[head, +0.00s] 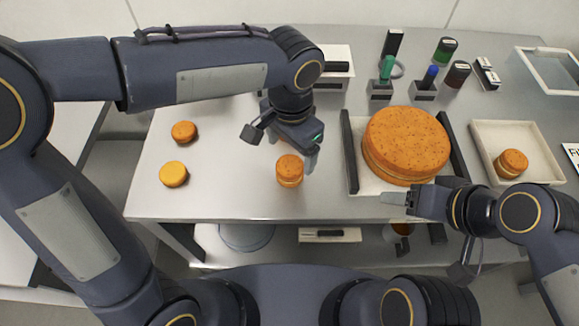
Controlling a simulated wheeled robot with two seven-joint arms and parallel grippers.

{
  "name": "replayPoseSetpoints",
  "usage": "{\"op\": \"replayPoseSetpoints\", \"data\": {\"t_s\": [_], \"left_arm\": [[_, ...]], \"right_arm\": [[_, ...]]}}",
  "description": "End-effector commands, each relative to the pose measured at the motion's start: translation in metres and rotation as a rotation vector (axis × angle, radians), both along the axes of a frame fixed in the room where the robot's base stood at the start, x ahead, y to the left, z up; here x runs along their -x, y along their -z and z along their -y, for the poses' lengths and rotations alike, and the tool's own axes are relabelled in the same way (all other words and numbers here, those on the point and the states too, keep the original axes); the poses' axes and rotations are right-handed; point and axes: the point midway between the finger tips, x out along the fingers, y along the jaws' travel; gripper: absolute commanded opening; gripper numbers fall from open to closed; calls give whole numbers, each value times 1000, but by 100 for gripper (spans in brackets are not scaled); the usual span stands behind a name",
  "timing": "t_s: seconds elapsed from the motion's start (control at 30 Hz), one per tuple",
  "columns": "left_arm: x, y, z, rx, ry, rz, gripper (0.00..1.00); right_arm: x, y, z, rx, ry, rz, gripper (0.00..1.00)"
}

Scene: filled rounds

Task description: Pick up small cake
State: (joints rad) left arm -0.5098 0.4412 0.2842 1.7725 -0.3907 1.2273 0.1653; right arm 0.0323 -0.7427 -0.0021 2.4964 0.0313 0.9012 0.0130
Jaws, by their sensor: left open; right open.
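A small round cake (290,172) with an orange-brown top and a pale filling band stands on the steel table, left of the big cake. My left gripper (293,152) is open just behind and above this small cake, with one finger close to its right side; contact cannot be told. A second small cake (511,163) sits in a white tray (547,140) at the right. My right gripper (388,198) is open and empty at the front of the big cake (405,143), near the table's front edge.
Two loose small rounds, one browner (183,132) and one yellower (173,174), lie at the left. Dark bars (349,150) flank the big cake. The front left table is clear.

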Motion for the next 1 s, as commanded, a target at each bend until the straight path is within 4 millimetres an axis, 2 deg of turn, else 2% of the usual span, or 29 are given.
{"op": "replayPoseSetpoints", "data": {"t_s": [0.43, 0.57, 0.77, 1.0], "left_arm": [[2, 60, -2, -1, -2, -4, 81], [2, 68, -2, 0, -3, -1, 81], [2, 68, -2, 1, -3, -1, 81], [2, 67, -2, 1, -3, -1, 50]], "right_arm": [[0, -4, 0, 0, 0, 0, 62], [0, -4, 0, 0, 0, 0, 62], [0, -4, 0, 0, 0, 0, 62], [0, -4, 0, 0, 0, 0, 62]]}}
